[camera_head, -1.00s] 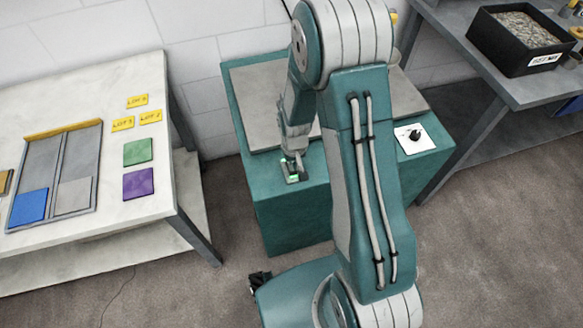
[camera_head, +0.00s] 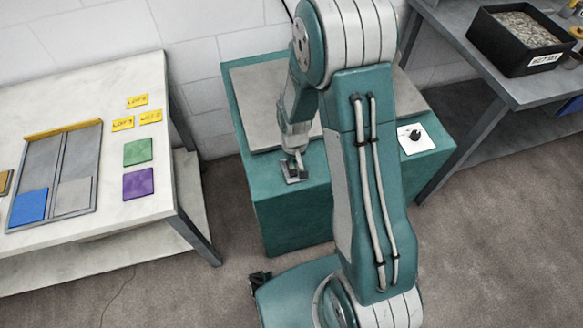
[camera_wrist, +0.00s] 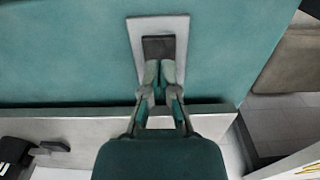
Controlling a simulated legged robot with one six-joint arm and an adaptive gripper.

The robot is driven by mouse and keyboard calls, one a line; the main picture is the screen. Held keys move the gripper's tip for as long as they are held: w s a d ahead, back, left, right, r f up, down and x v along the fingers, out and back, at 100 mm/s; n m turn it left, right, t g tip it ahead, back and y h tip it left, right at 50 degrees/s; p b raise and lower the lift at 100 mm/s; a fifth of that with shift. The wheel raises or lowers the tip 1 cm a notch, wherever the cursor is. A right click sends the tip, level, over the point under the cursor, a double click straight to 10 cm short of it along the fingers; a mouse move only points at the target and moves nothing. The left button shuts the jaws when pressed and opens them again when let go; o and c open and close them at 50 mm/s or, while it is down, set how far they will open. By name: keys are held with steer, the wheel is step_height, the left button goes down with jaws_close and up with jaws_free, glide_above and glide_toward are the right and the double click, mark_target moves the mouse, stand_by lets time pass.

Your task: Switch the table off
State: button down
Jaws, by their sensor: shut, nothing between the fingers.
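The teal table (camera_head: 290,215) has a grey top plate (camera_head: 258,100) and a small switch (camera_head: 289,178) on its near left part. In the wrist view the switch is a light grey plate (camera_wrist: 136,32) with a dark rocker (camera_wrist: 158,46) that shows no light. My gripper (camera_wrist: 161,70) is shut and empty, with its fingertips over the near end of the rocker. I cannot tell whether they touch it. In the head view my gripper (camera_head: 296,166) stands right at the switch and hides part of it.
A white plate with a black knob (camera_head: 416,134) sits on the table's right part, beyond my arm. A white bench (camera_head: 90,235) with coloured tiles stands at the left. A grey bench with a black bin (camera_head: 515,42) of gravel-like bits stands at the right.

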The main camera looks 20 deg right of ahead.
steer(key=shift+r, duration=2.6)
steer(key=shift+r, duration=0.1)
step_height(320, 180, up, 9)
steer(key=t, duration=0.1)
glide_above(294, 171)
steer(key=s, duration=0.1)
steer(key=s+r+t, duration=0.4)
steer(key=s+r, duration=1.3)
steer(key=r, duration=0.1)
steer(key=shift+r+t, duration=0.25)
steer(key=shift+t, duration=0.05)
